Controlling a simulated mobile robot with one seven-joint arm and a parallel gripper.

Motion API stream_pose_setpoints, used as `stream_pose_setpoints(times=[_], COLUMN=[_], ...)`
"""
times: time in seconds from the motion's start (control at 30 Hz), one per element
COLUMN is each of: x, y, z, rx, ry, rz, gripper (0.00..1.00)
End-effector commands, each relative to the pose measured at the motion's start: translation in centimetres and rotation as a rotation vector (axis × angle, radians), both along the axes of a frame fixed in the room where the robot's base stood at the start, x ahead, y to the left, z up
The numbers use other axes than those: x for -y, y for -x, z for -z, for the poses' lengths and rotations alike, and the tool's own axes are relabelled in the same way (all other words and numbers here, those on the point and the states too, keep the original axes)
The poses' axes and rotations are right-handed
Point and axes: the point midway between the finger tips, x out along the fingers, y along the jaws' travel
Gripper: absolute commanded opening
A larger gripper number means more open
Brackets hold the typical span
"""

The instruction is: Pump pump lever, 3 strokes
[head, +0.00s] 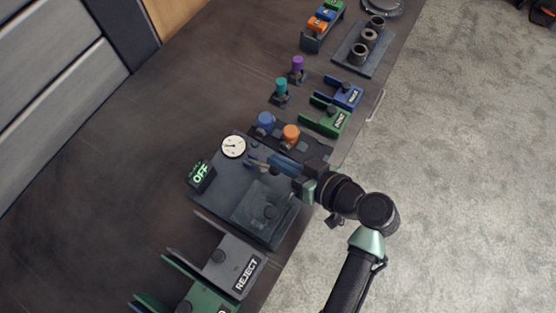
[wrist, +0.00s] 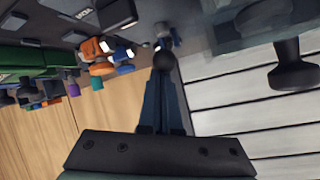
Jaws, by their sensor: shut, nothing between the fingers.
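My gripper (head: 262,163) is shut and empty, reaching over the dark pump unit (head: 218,199) from the right in the head view. In the wrist view its two blue fingers (wrist: 163,92) are together. A dark round knob (wrist: 163,61), which looks like the end of the pump lever, shows at the fingertips. I cannot tell whether the fingers touch it. The rest of the lever is hidden by my gripper. A white dial gauge (head: 233,146) is at the unit's upper edge. A display (head: 201,175) beside it reads OFF in green.
Blue (head: 265,121) and orange (head: 291,132) knobs stand close above. A REJECT tray (head: 226,262) lies below. The bench left is clear.

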Motion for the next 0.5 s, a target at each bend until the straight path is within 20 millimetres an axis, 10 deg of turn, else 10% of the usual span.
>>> stream_pose_setpoints(times=[0.5], x=[1.2], y=[0.9], z=[2.9], rx=[0.063], ry=[-0.087], rz=[-0.001], gripper=[0.00])
